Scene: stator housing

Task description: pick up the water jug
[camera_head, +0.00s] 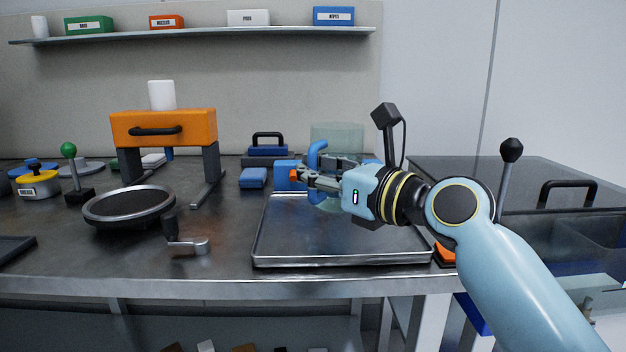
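A pale green, see-through vessel (337,132), which looks like the water jug, stands at the back of the workbench behind my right gripper. Only its upper part shows clearly. A curved blue handle (315,154) shows at its left side. My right gripper (302,180) reaches in from the right, pointing left, above the metal tray (340,258). Its fingers overlap the lower part of the handle in the picture. I cannot tell whether they touch it or how far they are closed. My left gripper is not in view.
Blue blocks (253,178) sit left of the gripper, with a dark-handled blue item (268,149) behind. An orange stand (163,127), a round dark pan (129,204) and a crank (186,243) are on the left. A dark sink area (570,215) lies right.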

